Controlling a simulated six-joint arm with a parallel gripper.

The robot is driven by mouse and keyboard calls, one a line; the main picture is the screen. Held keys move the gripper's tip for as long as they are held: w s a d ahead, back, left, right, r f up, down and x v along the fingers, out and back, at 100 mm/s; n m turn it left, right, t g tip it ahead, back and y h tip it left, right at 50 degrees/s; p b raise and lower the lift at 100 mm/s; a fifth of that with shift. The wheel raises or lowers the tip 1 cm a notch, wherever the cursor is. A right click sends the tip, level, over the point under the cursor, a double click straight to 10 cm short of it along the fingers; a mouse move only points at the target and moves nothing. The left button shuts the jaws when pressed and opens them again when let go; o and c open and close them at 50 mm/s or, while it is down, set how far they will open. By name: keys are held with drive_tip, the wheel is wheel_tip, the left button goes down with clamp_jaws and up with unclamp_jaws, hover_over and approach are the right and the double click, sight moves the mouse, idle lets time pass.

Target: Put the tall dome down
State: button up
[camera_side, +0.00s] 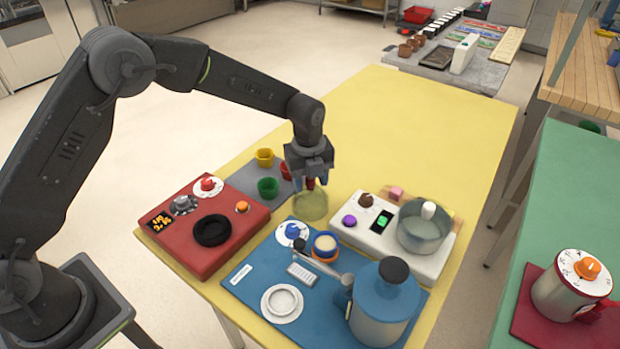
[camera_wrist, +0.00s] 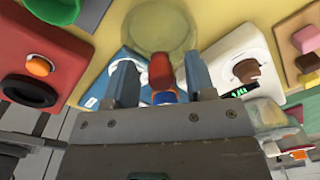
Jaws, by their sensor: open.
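The tall dome (camera_side: 311,206) is clear and yellowish with a red knob (camera_wrist: 160,68) on top. In the side view it appears to stand upright on the yellow table (camera_side: 395,125), between the red appliance and the white one. My gripper (camera_side: 310,180) is right above the dome, pointing down. In the wrist view my gripper (camera_wrist: 160,82) is open, one finger on each side of the red knob, with a gap visible on both sides. The dome's round body (camera_wrist: 160,32) shows beyond the fingers. The gripper partly hides the knob in the side view.
The red appliance (camera_side: 180,240) is left of the dome, and the white appliance (camera_side: 372,240) with a pot (camera_side: 424,230) is right. A blue mat (camera_side: 250,277) with a large blue-lidded pot (camera_side: 383,305) is in front. Green (camera_side: 268,187) and yellow (camera_side: 264,157) cups stand close by. The table's far part is clear.

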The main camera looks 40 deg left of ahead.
drive_tip(key=s+a+r+n+t, duration=0.1)
drive_tip(key=s+r+n, duration=0.15)
drive_tip(key=r, duration=0.65)
drive_tip(key=s+a+r+n, duration=0.2)
drive_tip(key=s+r, duration=0.1)
drive_tip(key=r, duration=0.6)
drive_tip(key=s+a+r+n+t, duration=0.25)
drive_tip(key=s+r+n, duration=0.25)
drive_tip(key=s+n, duration=0.3)
drive_tip(key=s+a+f+n+t, duration=0.1)
drive_tip(key=s+a+n, duration=0.1)
drive_tip(key=s+n, duration=0.4)
drive_tip(key=s+a+f+n, duration=0.1)
drive_tip(key=s+a+n, duration=0.1)
drive_tip(key=s+n, duration=0.4)
drive_tip(key=s, duration=0.5)
drive_tip(key=shift+n+t, duration=0.35)
